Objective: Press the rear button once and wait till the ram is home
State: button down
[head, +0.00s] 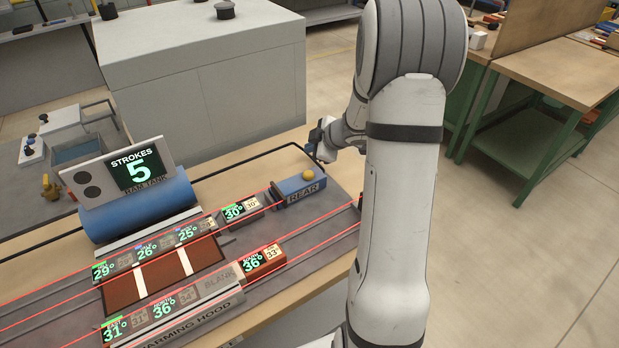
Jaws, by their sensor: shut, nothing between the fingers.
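The blue block marked REAR (300,188) stands at the right end of the rear row, with a round yellow button (308,175) on top. My gripper (314,150) is shut and empty, just above and behind the yellow button. It looks apart from the button, but the contact cannot be told for certain. The blue RAM TANK (140,208) lies at the left, and the sign on it (118,173) reads STROKES 5. I cannot make out the ram itself or tell whether it is home.
Several small displays show temperatures along two rows; a brick (263,262) reading 36° sits at the front row's right end. Thin red lines run along the rails. The warming hood (185,318) is in front. A large grey cabinet (205,85) stands behind. My arm hides the bench's right end.

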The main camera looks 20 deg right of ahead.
jog(key=b, duration=0.5)
send_over(311, 175)
notch_tip(311, 175, down, 5)
jog(key=shift+r, duration=0.1)
jog(key=shift+f, duration=0.85)
jog(key=shift+f, duration=0.15)
dwell(0.8)
jog(key=shift+f, duration=0.3)
jog(key=shift+f+b, duration=0.45)
jog(key=shift+b, duration=0.1)
dwell(0.5)
jog(key=shift+r, duration=0.1)
jog(key=shift+r+p, duration=0.85)
jog(key=shift+p, duration=0.3)
notch_tip(311, 175, up, 5)
jog(key=p, duration=0.5)
jog(key=shift+p, duration=0.35)
